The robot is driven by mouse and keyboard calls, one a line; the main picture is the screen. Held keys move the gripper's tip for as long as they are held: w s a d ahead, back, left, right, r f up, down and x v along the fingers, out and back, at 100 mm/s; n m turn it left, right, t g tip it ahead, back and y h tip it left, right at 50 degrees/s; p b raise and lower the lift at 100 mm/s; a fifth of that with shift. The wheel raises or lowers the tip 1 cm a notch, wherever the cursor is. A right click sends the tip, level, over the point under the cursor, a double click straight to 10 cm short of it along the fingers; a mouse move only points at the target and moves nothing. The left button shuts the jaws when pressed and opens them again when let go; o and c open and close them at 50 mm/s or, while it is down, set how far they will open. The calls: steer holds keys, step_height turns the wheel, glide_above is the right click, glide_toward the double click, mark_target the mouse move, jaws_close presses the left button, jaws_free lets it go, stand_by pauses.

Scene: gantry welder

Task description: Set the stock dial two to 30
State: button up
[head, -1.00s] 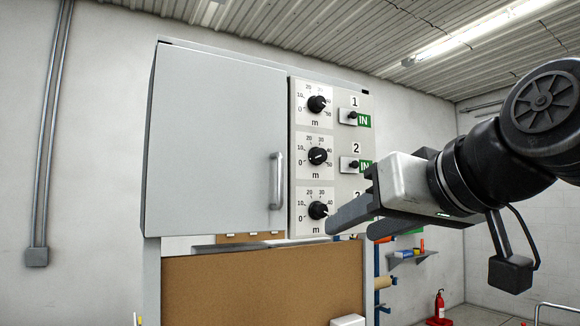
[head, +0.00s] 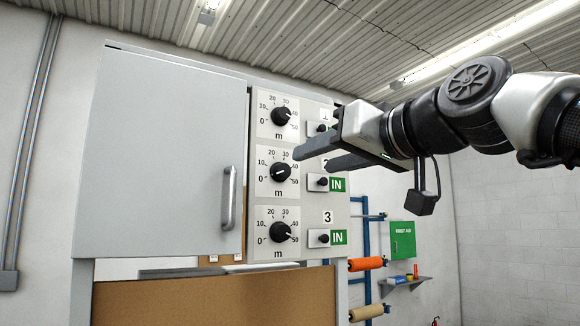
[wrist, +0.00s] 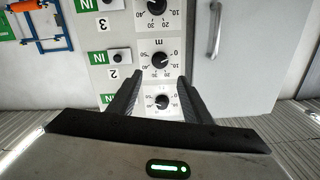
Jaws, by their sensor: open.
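Stock dial two (head: 281,173) is the black knob in the middle of three on the panel. Its pale mark seems to point to the lower left, near 0, on a scale marked up to 50. It also shows in the upside-down wrist view (wrist: 159,60). My gripper (head: 312,160) is open and empty, its two dark fingers pointing at the panel just right of dial two and slightly above it in the head view. In the wrist view the fingers (wrist: 159,76) spread either side of dial one, their tips near dial two. No contact is visible.
Dial one (head: 281,116) is above and dial three (head: 280,232) below. Small switches with green IN labels (head: 337,185) sit right of the dials; my gripper partly covers the top one. A cabinet door with a handle (head: 228,198) is left. A shelf (head: 404,282) stands farther back.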

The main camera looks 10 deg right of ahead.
mark_target(285, 170)
steer(key=p+x, duration=0.1)
steer(key=x, duration=0.9)
steer(key=shift+w+a+p, duration=0.1)
steer(key=shift+w+p, duration=0.2)
steer(key=c, duration=1.1)
steer(key=shift+o, duration=0.2)
steer(key=shift+m, duration=0.3)
